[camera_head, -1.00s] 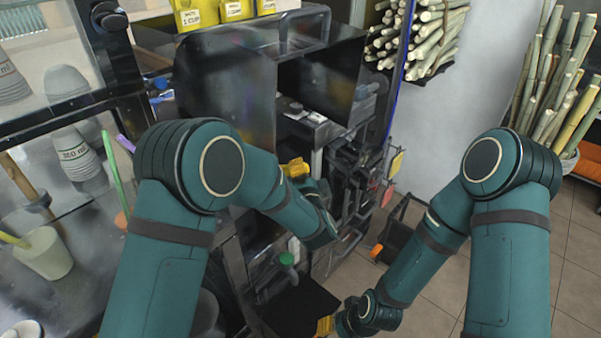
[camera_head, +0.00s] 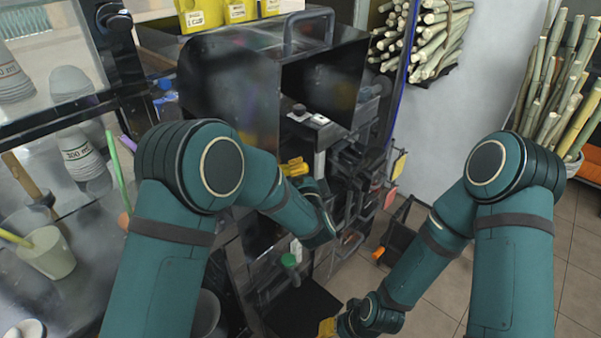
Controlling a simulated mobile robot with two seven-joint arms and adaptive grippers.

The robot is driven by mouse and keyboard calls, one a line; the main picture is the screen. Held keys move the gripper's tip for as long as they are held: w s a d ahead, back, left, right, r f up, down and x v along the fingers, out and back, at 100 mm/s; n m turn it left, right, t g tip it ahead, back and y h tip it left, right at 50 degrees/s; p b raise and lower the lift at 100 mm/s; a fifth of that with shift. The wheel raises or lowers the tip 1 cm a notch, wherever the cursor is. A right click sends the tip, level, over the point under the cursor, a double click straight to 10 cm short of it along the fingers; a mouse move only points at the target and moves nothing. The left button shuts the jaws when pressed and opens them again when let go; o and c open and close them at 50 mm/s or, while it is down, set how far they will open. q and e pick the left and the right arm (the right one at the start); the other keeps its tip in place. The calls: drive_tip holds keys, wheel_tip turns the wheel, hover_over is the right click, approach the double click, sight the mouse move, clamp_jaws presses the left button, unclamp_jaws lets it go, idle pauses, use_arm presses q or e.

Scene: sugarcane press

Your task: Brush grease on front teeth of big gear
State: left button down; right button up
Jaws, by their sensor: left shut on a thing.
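My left gripper (camera_head: 295,168), with yellow parts showing, is at the dark press machine (camera_head: 232,85), in front of its open middle. It is shut on a slim thing, taken to be the brush, which is mostly hidden by the hand and the dark machinery. The big gear and its front teeth cannot be made out among the dark parts near the gripper. No grease can be made out. My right gripper (camera_head: 327,327) is low in the view, at the bottom edge, with only a yellow part visible. Its jaws cannot be judged.
Stacked cups (camera_head: 84,160) and a pale cup (camera_head: 47,254) stand on the left counter. A green-capped item (camera_head: 289,261) is low on the machine. Sugarcane bundles lie on a rack (camera_head: 437,40) and stand at right (camera_head: 557,90).

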use_arm(q)
drive_tip(key=shift+w+a, duration=0.25)
drive_tip(key=shift+d, duration=0.1)
drive_tip(key=shift+w+d, duration=0.85)
drive_tip(key=shift+d, duration=0.05)
drive_tip(key=shift+w+d+r, duration=0.1)
drive_tip(key=shift+w+d, duration=1)
drive_tip(key=shift+w, duration=0.1)
